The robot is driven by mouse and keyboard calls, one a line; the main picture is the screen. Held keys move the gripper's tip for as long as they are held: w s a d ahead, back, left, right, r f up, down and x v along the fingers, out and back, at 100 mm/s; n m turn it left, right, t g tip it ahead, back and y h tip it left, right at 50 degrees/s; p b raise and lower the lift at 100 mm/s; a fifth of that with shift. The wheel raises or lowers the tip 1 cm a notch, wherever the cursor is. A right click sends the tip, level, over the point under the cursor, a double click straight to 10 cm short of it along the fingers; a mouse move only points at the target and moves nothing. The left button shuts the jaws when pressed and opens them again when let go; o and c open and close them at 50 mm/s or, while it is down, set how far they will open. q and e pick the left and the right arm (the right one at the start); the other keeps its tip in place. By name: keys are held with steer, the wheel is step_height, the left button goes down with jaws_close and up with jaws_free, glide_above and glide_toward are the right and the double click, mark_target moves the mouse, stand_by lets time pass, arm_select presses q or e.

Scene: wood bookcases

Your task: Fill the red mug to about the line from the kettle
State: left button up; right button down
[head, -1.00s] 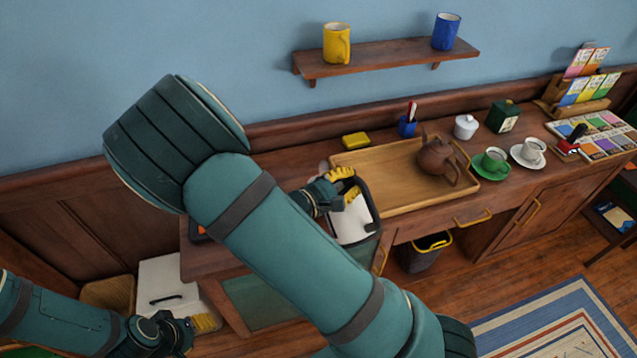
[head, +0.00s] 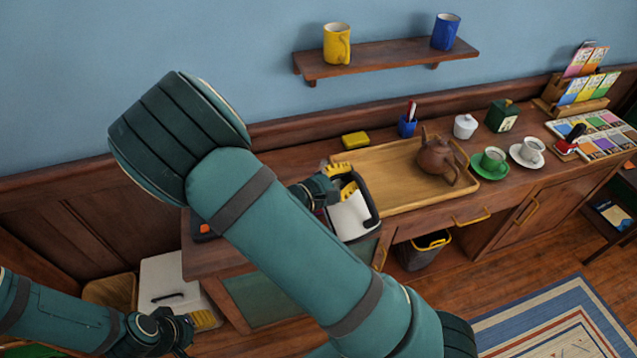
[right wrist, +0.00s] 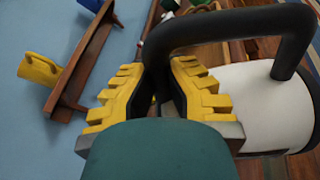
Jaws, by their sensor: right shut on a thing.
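The kettle (head: 349,218) is white with a black handle, in front of the wooden tray in the head view. My right gripper (head: 340,183) is shut on the kettle's handle (right wrist: 225,28) and holds the kettle tilted. In the right wrist view the white kettle body (right wrist: 262,105) is at the right, beside the yellow fingers. The red mug is not clearly seen; a small reddish patch shows beside the kettle, mostly behind my right arm. Its line and any water are hidden. My left gripper (head: 203,319) is low at the left; its jaw opening is unclear.
A wooden tray (head: 385,202) with a brown teapot (head: 436,160) stands right of the kettle. A yellow sponge (head: 355,139) and a blue pen cup (head: 407,127) are behind it. Green (head: 490,160) and white cups (head: 530,152) stand further right. A shelf (head: 390,57) holds yellow and blue mugs.

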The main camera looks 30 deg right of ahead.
steer(key=shift+w+r+p, duration=0.3)
steer(key=shift+p, duration=0.1)
steer(key=shift+r+n, duration=0.1)
steer(key=shift+n, duration=0.2)
steer(key=shift+w+r+g+p, duration=0.15)
steer(key=shift+w+g+p, duration=0.2)
steer(key=shift+p, duration=0.1)
stand_by(0.8)
steer(key=shift+w, duration=0.1)
stand_by(0.4)
steer(key=shift+w+r+n+p, duration=0.1)
steer(key=shift+r+n+p, duration=0.05)
steer(key=shift+n+p, duration=0.15)
stand_by(0.3)
steer(key=shift+w+r, duration=0.1)
steer(key=shift+w, duration=0.15)
stand_by(1.0)
steer(key=shift+p, duration=0.35)
steer(key=shift+w+r+n, duration=0.1)
steer(key=shift+w+n, duration=0.1)
steer(key=shift+n, duration=0.1)
